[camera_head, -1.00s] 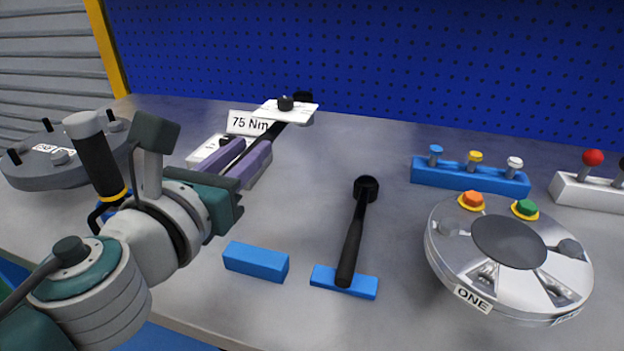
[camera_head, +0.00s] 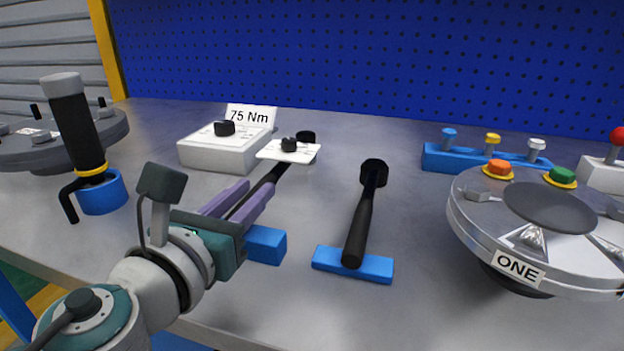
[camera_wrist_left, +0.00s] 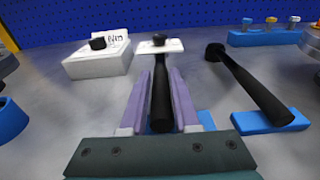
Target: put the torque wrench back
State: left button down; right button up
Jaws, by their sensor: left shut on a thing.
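My left gripper (camera_head: 257,190), with purple fingers, is shut on the handle of a black wrench (camera_head: 278,171). The wrench carries a white plate with a black knob and points away from me towards the back. In the left wrist view the wrench (camera_wrist_left: 161,98) lies lengthwise between the fingers. A blue block (camera_head: 268,246) sits on the bench just beside and partly behind the gripper. A second black wrench (camera_head: 364,215) lies to the right with its handle end on another blue block (camera_head: 340,262). My right gripper is not in view.
A white box (camera_head: 212,153) with a black knob and a "75 Nm" sign (camera_head: 250,116) stands behind. A black-handled tool (camera_head: 78,125) stands in a blue holder (camera_head: 103,193) at left. A round metal flange marked "ONE" (camera_head: 550,207) and a blue pin rack (camera_head: 470,160) are at right.

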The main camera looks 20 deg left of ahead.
pick_arm(q)
jog(key=shift+r, duration=0.1)
jog(key=c, duration=1.1)
grip_release()
jog(key=shift+f, duration=0.2)
jog(key=o, duration=0.5)
jog(key=shift+c, duration=0.2)
jog(key=shift+r, duration=0.1)
